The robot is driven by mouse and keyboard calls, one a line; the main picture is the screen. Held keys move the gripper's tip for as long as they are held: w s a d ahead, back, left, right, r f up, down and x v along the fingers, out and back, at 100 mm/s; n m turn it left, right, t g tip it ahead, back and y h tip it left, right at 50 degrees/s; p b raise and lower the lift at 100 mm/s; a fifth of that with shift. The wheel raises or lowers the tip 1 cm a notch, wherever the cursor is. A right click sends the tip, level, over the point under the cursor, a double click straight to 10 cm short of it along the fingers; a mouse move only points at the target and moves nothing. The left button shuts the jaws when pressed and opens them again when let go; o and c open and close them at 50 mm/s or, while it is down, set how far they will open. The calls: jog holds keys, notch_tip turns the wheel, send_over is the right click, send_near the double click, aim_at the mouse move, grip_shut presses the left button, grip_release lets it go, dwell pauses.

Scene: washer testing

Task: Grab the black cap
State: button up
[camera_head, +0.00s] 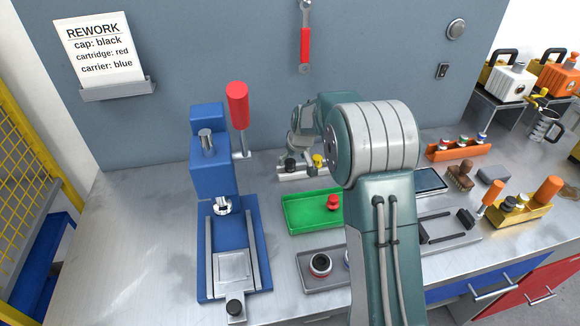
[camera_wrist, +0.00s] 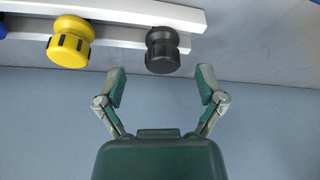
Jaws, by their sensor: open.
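The black cap (camera_head: 290,165) sits on a pale rail (camera_head: 290,175) at the back of the bench, left of a yellow cap (camera_head: 318,160). In the wrist view the black cap (camera_wrist: 162,50) shows just beyond my fingertips, roughly centred between them, with the yellow cap (camera_wrist: 70,42) to its left. My gripper (camera_wrist: 162,84) is open and empty, its two fingers spread apart. In the head view my arm reaches to the rail and hides its right part. I cannot tell the exact gap between fingertips and cap.
A blue press (camera_head: 210,170) with a red handle stands left of the rail. A green tray (camera_head: 300,222) with a red piece lies in front. A grey tray (camera_head: 308,284) lies nearer. A note (camera_head: 97,50) on the wall reads "REWORK", "cap: black", "cartridge: red", "carrier: blue".

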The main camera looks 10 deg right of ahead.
aim_at(291, 161)
jog(key=x, duration=0.3)
jog(key=shift+w+a+f, duration=0.1)
jog(key=shift+a+f, duration=0.1)
jog(key=c, duration=1)
jog(key=shift+c, duration=0.2)
jog(key=shift+r, duration=0.1)
jog(key=shift+r, duration=0.25)
notch_tip(291, 161, up, 2)
jog(key=shift+r, duration=0.15)
jog(key=s+d+r, duration=0.5)
jog(key=s+r, duration=0.5)
jog(key=s, duration=0.3)
